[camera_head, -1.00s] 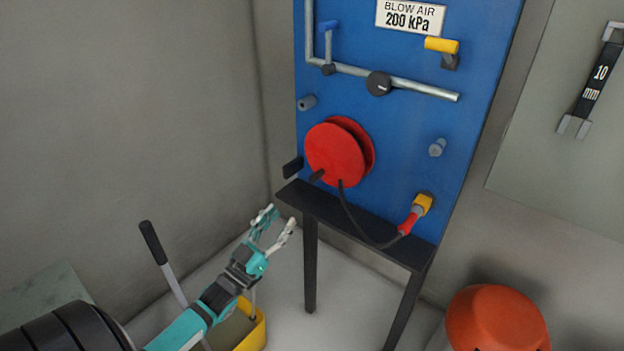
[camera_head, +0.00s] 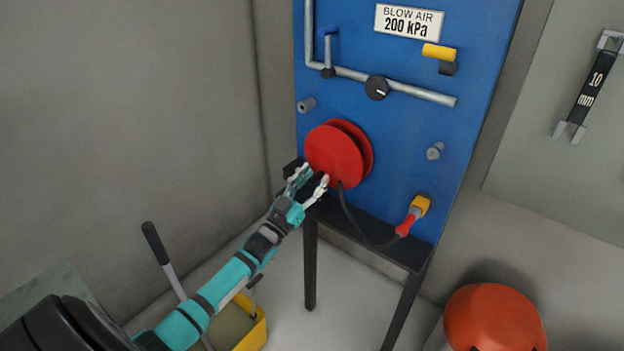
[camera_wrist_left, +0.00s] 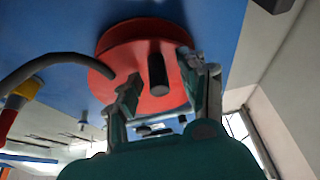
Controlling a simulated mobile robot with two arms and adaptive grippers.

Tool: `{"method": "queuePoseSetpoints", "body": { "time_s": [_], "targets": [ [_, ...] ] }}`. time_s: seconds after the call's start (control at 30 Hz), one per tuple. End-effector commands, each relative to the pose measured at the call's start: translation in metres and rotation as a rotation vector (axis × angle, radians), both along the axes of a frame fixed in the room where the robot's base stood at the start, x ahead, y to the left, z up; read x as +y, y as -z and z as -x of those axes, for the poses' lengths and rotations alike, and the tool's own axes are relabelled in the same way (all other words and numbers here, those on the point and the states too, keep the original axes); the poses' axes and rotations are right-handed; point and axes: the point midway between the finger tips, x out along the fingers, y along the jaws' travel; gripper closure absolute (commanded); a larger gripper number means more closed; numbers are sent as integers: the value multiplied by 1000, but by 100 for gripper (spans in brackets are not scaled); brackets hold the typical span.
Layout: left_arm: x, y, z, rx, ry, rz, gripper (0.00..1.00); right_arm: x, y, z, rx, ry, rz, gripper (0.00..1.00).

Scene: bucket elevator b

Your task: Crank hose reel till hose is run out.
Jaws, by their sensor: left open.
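The red hose reel (camera_head: 336,152) is mounted on the blue panel in the head view. It also shows in the left wrist view (camera_wrist_left: 118,52). Its black crank handle (camera_wrist_left: 157,73) sticks out between the open fingers of my left gripper (camera_wrist_left: 160,92) in the left wrist view. My left gripper (camera_head: 310,184) is open at the lower left of the reel in the head view and hides most of the handle there. The black hose (camera_head: 350,212) hangs from the reel to a red and yellow fitting (camera_head: 413,215) at the panel's lower right. My right gripper is not in view.
A dark shelf (camera_head: 385,250) on legs juts out below the reel. An orange rounded object (camera_head: 494,318) and a yellow bucket (camera_head: 252,330) stand low down.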

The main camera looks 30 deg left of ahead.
Motion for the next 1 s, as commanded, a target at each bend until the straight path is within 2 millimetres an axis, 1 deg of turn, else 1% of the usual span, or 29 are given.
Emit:
{"method": "queuePoseSetpoints", "body": {
  "time_s": [0.07, 0.4, 1.0],
  "targets": [
    [0, 0, 0, 0, 0, 0, 58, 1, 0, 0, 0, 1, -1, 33],
    [0, 0, 0, 0, -1, 0, 100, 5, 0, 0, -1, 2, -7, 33],
    [0, 1, 0, 1, 0, 4, 100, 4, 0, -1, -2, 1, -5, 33]
  ]
}}
